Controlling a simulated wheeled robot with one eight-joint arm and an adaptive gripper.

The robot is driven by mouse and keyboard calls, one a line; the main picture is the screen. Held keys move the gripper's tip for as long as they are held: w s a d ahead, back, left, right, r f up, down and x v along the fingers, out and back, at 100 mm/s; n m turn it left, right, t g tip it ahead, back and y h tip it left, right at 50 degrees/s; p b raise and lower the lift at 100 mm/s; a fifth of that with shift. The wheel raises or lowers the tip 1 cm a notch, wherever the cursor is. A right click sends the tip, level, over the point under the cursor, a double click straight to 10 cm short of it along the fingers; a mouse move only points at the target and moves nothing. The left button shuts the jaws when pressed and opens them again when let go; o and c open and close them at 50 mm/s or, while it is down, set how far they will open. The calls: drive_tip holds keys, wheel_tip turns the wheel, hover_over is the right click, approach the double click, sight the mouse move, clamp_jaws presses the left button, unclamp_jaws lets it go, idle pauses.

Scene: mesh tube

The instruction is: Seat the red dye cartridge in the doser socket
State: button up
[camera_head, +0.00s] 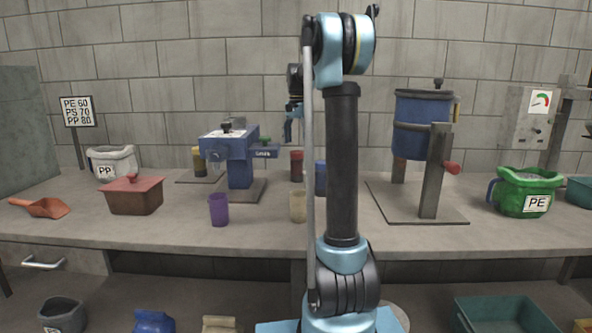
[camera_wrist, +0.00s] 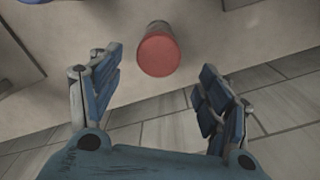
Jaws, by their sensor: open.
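The red dye cartridge (camera_head: 297,166) stands on the bench, right of the blue doser (camera_head: 238,158). In the wrist view the red cartridge (camera_wrist: 158,52) shows its round red top, ahead of and between my spread fingers. My gripper (camera_wrist: 160,72) is open and empty, with clear gaps to the cartridge on both sides. In the head view my gripper (camera_head: 290,128) hangs above the cartridge, partly hidden by my arm. The doser has a label and a black knob on top. I cannot make out its socket clearly.
A purple cup (camera_head: 219,210), a cream cup (camera_head: 298,206) and a blue cup (camera_head: 320,178) stand nearby. A yellow container (camera_head: 199,162) is behind the doser's left side. A blue hopper on a stand (camera_head: 423,125) is at right. The front bench strip is mostly clear.

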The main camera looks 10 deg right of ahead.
sight(297, 164)
drive_tip(key=f, duration=1.1)
drive_tip(key=shift+s, duration=0.2)
drive_tip(key=c, duration=1.2)
